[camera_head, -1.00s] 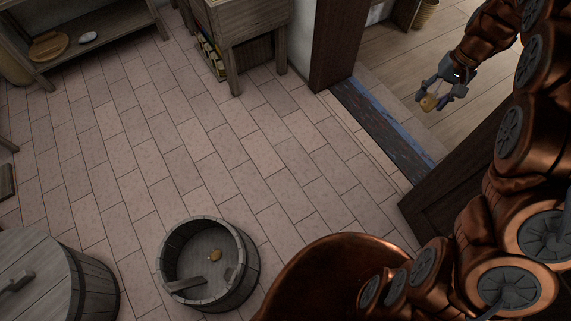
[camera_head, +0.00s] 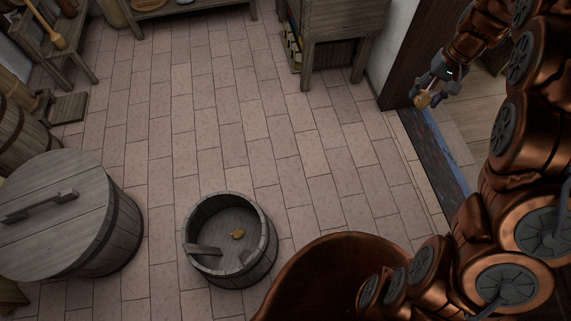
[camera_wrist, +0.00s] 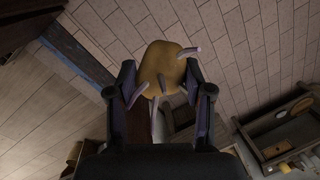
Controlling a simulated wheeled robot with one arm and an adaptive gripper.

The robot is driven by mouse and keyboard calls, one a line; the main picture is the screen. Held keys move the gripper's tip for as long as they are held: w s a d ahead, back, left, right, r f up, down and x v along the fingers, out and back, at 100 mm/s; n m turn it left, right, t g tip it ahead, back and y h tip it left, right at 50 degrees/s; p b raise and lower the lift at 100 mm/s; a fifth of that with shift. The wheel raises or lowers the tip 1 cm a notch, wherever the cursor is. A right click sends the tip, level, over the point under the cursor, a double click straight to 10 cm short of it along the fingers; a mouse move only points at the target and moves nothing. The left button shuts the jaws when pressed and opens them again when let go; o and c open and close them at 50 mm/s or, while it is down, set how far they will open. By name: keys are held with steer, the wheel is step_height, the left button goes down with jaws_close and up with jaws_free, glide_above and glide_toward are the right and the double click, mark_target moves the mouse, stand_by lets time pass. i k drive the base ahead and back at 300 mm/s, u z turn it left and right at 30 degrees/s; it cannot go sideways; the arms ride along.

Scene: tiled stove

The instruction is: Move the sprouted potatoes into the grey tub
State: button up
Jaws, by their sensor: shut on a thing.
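My gripper (camera_head: 430,96) is at the upper right in the head view, near the doorway and well away from the tub. It is shut on a sprouted potato (camera_wrist: 160,68), yellow-brown with several pale purplish sprouts. The held potato also shows in the head view (camera_head: 422,100). The grey tub (camera_head: 264,262) is a round open wooden vessel on the tiled floor, at the lower middle. Inside it, on its bottom, lies a small brownish potato-like thing (camera_head: 237,234). Any sprouts on that one are too small to tell.
A large lidded wooden barrel (camera_head: 60,205) stands left of the tub. A wooden cabinet (camera_head: 345,20) stands at the top, next to the doorway with its dark blue threshold (camera_head: 435,150). Tiled floor (camera_head: 225,120) between them is clear.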

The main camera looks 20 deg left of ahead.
mark_target(240, 250)
steer(key=u, duration=0.05)
steer(key=i, duration=2.35)
steer(key=u, duration=2.85)
steer(key=i, duration=1.8)
steer(key=u, duration=0.9)
steer(key=i, duration=0.25)
steer(key=u, duration=1.5)
